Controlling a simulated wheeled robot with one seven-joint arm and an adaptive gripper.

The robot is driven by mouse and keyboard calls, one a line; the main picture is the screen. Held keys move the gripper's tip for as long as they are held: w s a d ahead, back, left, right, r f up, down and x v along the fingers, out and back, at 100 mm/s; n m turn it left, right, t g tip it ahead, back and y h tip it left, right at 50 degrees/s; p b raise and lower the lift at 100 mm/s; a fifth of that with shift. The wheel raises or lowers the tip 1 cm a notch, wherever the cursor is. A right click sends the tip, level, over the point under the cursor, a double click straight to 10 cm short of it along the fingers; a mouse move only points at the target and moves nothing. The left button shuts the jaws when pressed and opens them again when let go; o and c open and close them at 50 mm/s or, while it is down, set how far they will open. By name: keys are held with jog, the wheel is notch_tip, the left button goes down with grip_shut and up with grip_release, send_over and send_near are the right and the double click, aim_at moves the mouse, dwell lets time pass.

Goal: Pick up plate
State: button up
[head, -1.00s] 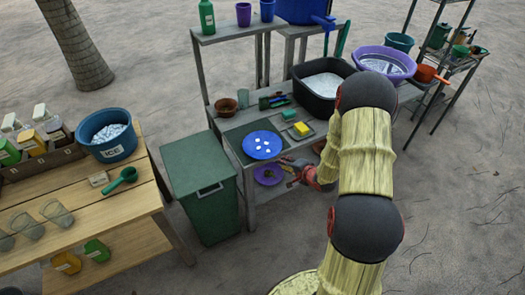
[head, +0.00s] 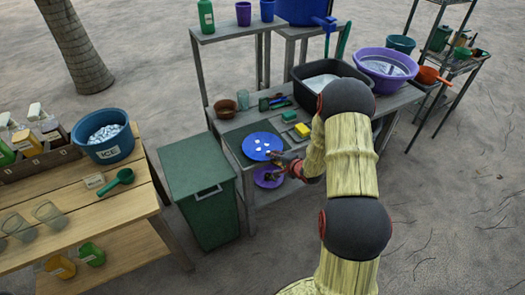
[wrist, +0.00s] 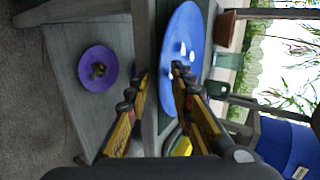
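A round blue plate (head: 250,147) with several small white pieces on it lies on the grey table's left part. It shows edge-on and large in the wrist view (wrist: 184,25). My gripper (head: 281,160) is at the plate's near right edge. In the wrist view, my gripper (wrist: 160,74) is open, with its fingertips on either side of the plate's near rim; I cannot tell if they touch it. A purple plate (wrist: 90,58) with a small dark lump on it rests on the shelf below, also visible in the head view (head: 264,183).
A green bin (head: 205,205) stands left of the grey table. A yellow-and-green sponge (head: 301,130), a brown pot (head: 228,107) and a black basin (head: 303,92) are on the tabletop. The table's front edge (wrist: 150,110) is close to my fingers.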

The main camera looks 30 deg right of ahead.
jog(key=shift+r, duration=0.1)
grip_shut()
dwell(0.6)
